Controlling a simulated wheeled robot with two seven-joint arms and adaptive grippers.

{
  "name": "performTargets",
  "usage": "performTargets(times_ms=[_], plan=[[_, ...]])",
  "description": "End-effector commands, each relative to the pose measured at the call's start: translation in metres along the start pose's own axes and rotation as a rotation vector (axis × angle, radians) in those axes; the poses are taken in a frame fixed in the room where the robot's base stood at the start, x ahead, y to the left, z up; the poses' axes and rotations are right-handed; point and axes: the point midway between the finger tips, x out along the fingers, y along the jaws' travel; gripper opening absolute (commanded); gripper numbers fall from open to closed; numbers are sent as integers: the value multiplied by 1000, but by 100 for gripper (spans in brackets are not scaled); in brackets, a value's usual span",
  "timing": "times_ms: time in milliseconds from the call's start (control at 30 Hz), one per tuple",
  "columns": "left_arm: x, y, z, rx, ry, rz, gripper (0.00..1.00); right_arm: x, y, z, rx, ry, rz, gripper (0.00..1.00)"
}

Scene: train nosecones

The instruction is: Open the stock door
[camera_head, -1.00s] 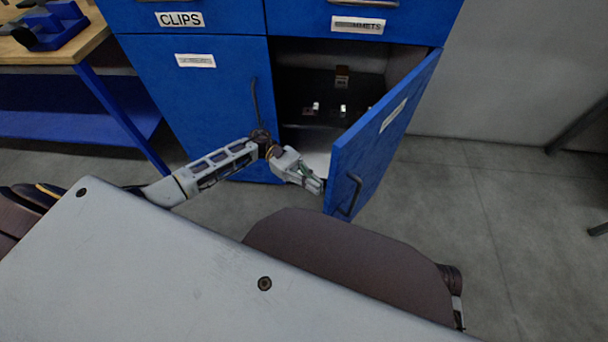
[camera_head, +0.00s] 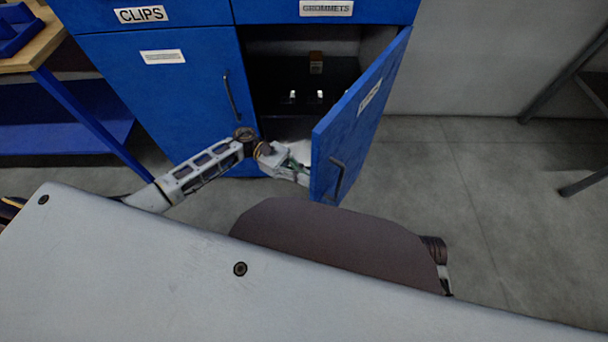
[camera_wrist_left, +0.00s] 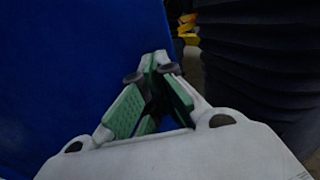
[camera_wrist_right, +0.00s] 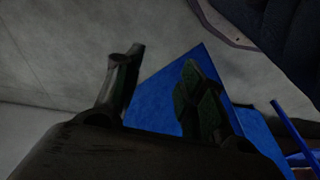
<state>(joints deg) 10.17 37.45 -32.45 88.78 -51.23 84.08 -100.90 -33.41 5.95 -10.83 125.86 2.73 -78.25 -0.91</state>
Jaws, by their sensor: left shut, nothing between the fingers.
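The blue right-hand lower door (camera_head: 352,120) of the cabinet stands partly open, swung out toward me, with its dark handle (camera_head: 337,180) and a small unreadable label on its outer face. My left gripper (camera_head: 303,178) is shut and empty, just inside the door's free edge. Its tips are partly hidden by the door, so contact is unclear. In the left wrist view its green-padded fingers (camera_wrist_left: 155,68) meet, with a blue panel beside them. My right gripper (camera_wrist_right: 160,85) is outside the head view. In the right wrist view its fingers stand apart and empty, with blue surfaces beyond.
The left lower door (camera_head: 170,95) is closed, below drawers marked CLIPS and GROMMETS. The dark compartment (camera_head: 300,90) holds small items. A workbench (camera_head: 30,55) stands at left. The floor (camera_head: 470,190) right of the door is clear, up to a table leg at far right.

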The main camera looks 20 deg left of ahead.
Motion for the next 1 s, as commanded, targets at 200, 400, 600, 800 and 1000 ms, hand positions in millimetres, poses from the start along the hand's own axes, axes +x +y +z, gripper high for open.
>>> performTargets(times_ms=[200, 400, 600, 800, 1000], plan=[[21, -2, 1, 0, -2, 38, 0, 4, 1, 3, 0, -14, 3, 40], [50, -3, 2, -1, -3, 98, 0, 13, 3, 9, 1, -34, 7, 40], [86, -1, 2, 0, -4, 173, 0, 19, 6, 8, 2, -43, 14, 40], [123, 4, 2, -1, -4, 253, 0, 26, 8, 13, 3, -58, 17, 40], [159, 12, 2, -1, -4, 333, 0, 32, 8, 19, 4, -71, 17, 40]])
